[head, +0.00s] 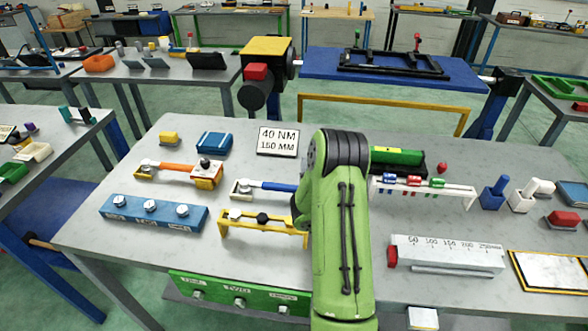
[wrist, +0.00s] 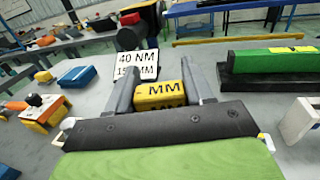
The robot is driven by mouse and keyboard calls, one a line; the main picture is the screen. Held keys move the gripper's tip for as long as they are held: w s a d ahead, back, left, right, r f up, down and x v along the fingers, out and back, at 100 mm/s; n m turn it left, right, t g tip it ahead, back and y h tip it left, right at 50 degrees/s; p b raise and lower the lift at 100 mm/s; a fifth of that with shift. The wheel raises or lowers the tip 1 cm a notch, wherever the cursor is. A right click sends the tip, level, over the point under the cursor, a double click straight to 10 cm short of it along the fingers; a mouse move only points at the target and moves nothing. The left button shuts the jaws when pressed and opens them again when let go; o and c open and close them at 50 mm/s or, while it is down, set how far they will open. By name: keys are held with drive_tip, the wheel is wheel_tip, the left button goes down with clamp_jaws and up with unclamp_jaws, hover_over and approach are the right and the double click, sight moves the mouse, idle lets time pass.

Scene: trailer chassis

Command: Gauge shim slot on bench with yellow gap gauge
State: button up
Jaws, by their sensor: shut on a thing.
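A yellow block with black "MM" lettering (wrist: 160,98), which looks like the yellow gap gauge, sits between the two grey fingers of my gripper (wrist: 160,80) in the wrist view. My gripper is shut on it. In the head view my green arm hides the gripper and the block. A black holder with a green bar (head: 398,157) lies on the bench just right of my arm. It also shows at the right of the wrist view (wrist: 270,65). I cannot tell which part is the shim slot.
A "40 NM 150 MM" card (head: 278,141) lies on the grey bench behind my gripper. Left are a blue block (head: 213,142), an orange-handled tool (head: 178,168) and a yellow stand (head: 262,226). Right are a white rack (head: 425,188) and a scale block (head: 447,253).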

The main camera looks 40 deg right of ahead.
drive_tip(key=s+d+r+m+g+h, duration=0.1)
drive_tip(key=s+d+m+g+h, duration=0.1)
drive_tip(key=s+d, duration=0.4)
drive_tip(key=shift+d+r+g+h, duration=0.3)
drive_tip(key=shift+d+h, duration=0.1)
drive_tip(key=shift+d, duration=0.75)
drive_tip(key=shift+r+b, duration=0.1)
drive_tip(key=shift+b, duration=0.2)
wheel_tip(320, 180, down, 6)
drive_tip(key=b, duration=0.5)
drive_tip(key=shift+r+b, duration=0.2)
drive_tip(key=shift+b, duration=0.2)
drive_tip(key=shift+f+b, duration=0.3)
drive_tip(key=shift+b, duration=0.05)
drive_tip(key=shift+s+f, duration=0.2)
drive_tip(key=shift+f, duration=0.05)
